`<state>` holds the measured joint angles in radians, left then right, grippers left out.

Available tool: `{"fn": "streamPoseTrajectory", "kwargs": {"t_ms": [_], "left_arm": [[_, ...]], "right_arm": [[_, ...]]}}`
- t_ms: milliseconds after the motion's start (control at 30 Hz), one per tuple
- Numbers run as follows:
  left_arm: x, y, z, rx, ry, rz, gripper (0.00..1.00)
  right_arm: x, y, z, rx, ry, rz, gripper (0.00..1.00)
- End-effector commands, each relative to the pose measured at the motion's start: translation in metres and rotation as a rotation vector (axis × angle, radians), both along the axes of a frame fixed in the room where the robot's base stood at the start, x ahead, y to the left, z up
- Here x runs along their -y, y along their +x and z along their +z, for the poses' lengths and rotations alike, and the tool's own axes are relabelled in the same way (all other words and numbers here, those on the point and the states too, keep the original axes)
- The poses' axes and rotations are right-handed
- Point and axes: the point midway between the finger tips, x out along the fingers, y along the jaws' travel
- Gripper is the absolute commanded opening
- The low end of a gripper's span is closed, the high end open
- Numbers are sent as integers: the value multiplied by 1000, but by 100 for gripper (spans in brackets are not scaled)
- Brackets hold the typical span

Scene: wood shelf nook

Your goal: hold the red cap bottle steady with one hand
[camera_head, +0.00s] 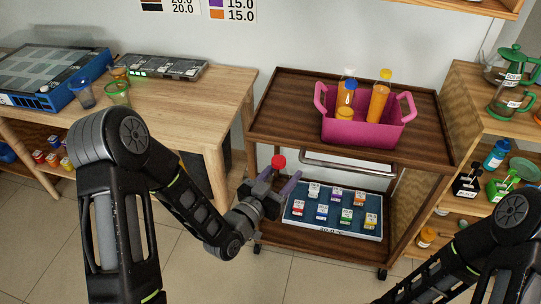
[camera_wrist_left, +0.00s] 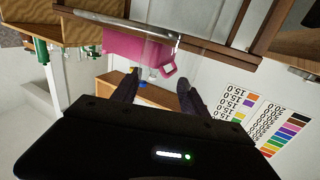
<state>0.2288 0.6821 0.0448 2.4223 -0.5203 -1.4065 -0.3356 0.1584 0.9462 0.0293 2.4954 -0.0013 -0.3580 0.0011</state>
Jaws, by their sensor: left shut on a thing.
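The red cap bottle (camera_head: 278,161) shows in the head view mainly as a round red cap just above my left gripper (camera_head: 278,181). My left gripper is shut on the bottle in front of the cart's left side. The fingers hide most of its body, and I cannot tell how upright it is. In the left wrist view the two dark fingers of my left gripper (camera_wrist_left: 156,90) show, but I cannot make out the red cap between them. My right arm enters at the lower right of the head view; its gripper is out of frame.
A dark wood cart (camera_head: 275,112) carries a pink basket (camera_head: 350,129) with several bottles. Its lower shelf holds a blue tray (camera_head: 335,231) of small labelled jars, close to my left gripper. A wooden table (camera_head: 190,103) stands left; a shelf (camera_head: 455,95) with pots stands right.

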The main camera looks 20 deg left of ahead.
Motion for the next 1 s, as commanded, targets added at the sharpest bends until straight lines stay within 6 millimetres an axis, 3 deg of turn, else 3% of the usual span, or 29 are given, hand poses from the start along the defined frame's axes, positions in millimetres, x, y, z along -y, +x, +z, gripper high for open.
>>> {"fn": "streamPoseTrajectory", "kwargs": {"t_ms": [200,400,800,1000], "left_arm": [[47,-31,-20,1,-1,-209,0],[72,-48,-30,4,0,-323,0],[78,-53,-33,5,0,-354,0],[78,-53,-34,3,1,-353,0]], "right_arm": [[0,0,0,0,0,0,78],[0,0,0,0,0,0,78],[0,0,0,0,0,0,78],[0,7,-1,2,-8,29,61]]}}
